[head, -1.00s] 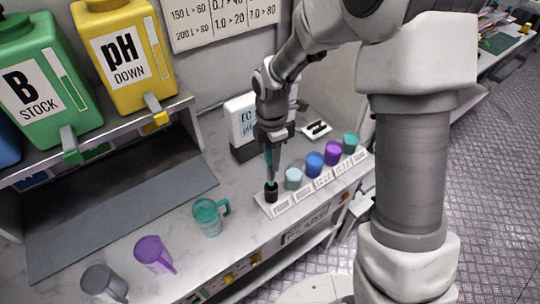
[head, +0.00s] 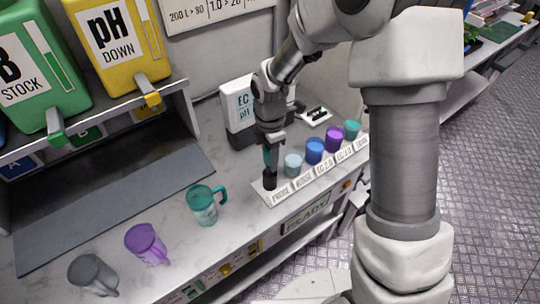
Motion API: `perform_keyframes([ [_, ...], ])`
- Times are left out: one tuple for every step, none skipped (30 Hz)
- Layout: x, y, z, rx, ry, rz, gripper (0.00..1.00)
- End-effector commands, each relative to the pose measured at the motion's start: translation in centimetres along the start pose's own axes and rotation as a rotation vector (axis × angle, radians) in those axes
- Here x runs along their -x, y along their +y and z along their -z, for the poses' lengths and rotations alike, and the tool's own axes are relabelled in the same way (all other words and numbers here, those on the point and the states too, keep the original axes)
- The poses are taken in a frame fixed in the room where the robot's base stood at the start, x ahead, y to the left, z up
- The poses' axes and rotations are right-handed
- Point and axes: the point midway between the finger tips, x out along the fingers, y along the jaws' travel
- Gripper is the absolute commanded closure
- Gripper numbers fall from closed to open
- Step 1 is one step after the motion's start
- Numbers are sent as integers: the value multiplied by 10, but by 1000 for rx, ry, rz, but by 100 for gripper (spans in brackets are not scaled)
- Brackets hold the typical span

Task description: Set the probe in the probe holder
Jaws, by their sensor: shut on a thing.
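My gripper (head: 270,142) points down and is shut on the probe. The probe (head: 268,158) has a teal upper body and stands roughly upright below the fingers. The black probe holder (head: 270,181) is a small cup at the left end of the labelled white strip, above the label PROBE. The probe's lower part is hidden and appears to be inside the holder. My gripper is directly above the holder, close to its top.
Several coloured cups, such as the light blue one (head: 292,165), stand right of the holder. A teal mug (head: 202,206), purple mug (head: 144,244) and grey mug (head: 93,275) stand at the lower left. An EC/pH meter (head: 238,105) is behind my gripper.

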Motion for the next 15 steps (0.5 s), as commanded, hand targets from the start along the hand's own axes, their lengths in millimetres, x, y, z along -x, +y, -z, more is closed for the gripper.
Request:
perform_keyframes([
  [0,0,0,0,0,0,100],
  [0,0,0,0,0,0,100],
  [0,0,0,0,0,0,100],
  [0,0,0,0,0,0,100],
  [0,0,0,0,0,0,100],
  [0,0,0,0,0,0,100],
  [0,0,0,0,0,0,100],
  [0,0,0,0,0,0,100],
  [-1,0,0,0,0,0,100],
  [-1,0,0,0,0,0,100],
  [-1,0,0,0,0,0,100],
  [-2,0,0,0,0,0,100],
  [-2,0,0,0,0,0,100],
  [-3,0,0,0,0,0,100],
  [-3,0,0,0,0,0,100],
])
